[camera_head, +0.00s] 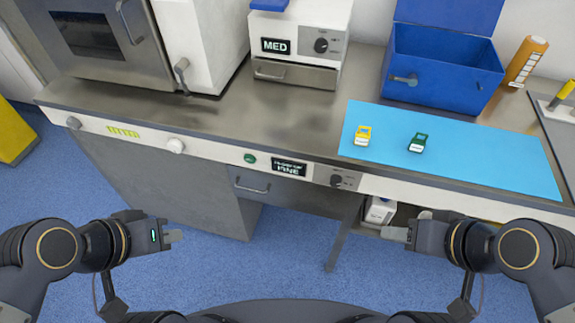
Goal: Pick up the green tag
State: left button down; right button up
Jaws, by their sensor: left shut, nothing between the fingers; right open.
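The green tag (418,142), small with a white lower edge, lies on the light blue mat (480,165) on the right part of the counter. A similar yellow tag (363,135) lies on the mat to its left. My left gripper (176,237) is shut and empty, in front of the counter at the left, far from the tags. My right gripper (392,233) is open and empty, in front of the counter's edge and below the green tag in the picture. Neither gripper touches anything on the counter.
A blue open box (440,68) stands behind the mat, with an orange bottle (526,60) to its right. A white device marked MED (300,45) and a steel oven-like unit (90,45) stand left. The counter (230,115) is clear at the middle.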

aim_at(417, 146)
jog(key=l+u, duration=0.2)
jog(key=u, duration=0.25)
jog(key=l+u, duration=0.2)
jog(key=u, duration=0.25)
jog(key=k+l+u, duration=0.1)
jog(key=u, duration=0.35)
jog(key=k+l+u, duration=0.1)
jog(key=l, duration=0.3)
jog(key=k+l+u, duration=0.1)
jog(key=k+l, duration=0.15)
jog(key=l, duration=0.15)
jog(key=k+l+u, duration=0.1)
jog(key=l, duration=0.25)
jog(key=k+l+u, duration=0.1)
jog(key=k+l, duration=0.25)
